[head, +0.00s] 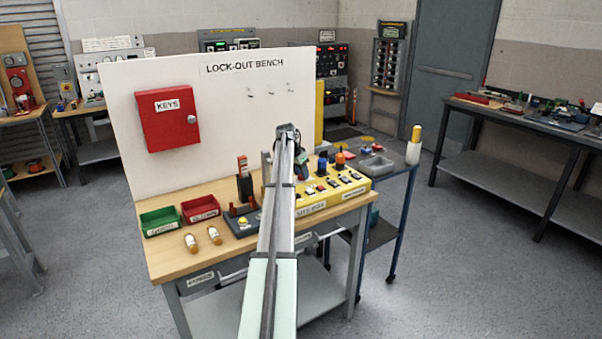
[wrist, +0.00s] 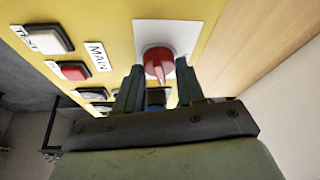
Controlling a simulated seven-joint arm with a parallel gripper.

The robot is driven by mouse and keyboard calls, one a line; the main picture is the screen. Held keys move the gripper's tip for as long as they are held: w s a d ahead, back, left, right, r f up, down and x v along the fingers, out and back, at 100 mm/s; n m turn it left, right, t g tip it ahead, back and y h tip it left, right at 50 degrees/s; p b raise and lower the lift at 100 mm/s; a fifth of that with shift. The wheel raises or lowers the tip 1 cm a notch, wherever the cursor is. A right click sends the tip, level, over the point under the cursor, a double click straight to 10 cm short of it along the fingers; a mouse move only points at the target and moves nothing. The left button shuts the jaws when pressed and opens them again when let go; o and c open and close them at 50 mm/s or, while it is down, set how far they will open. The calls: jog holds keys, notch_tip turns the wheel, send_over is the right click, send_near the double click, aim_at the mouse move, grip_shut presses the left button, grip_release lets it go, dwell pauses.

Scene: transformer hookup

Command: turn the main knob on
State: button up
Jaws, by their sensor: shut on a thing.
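The red main knob (wrist: 157,58) sits on a white plate (wrist: 185,48) on the yellow panel in the wrist view. A label (wrist: 97,57) reading MAIN is beside it. My gripper (wrist: 158,76) has one dark finger on each side of the knob, shut on it. The knob's raised grip runs roughly up and down in that view. In the head view the yellow box (head: 312,210) stands on the bench, and my arm hides part of it. The knob and the fingers cannot be made out there.
In the wrist view a red button (wrist: 72,72) and several other buttons sit left of the knob. On the bench are a green bin (head: 160,222), a red bin (head: 200,208) and two small tags or bottles (head: 213,235). A white board (head: 225,110) stands behind.

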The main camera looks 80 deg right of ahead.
jog(key=o, duration=1)
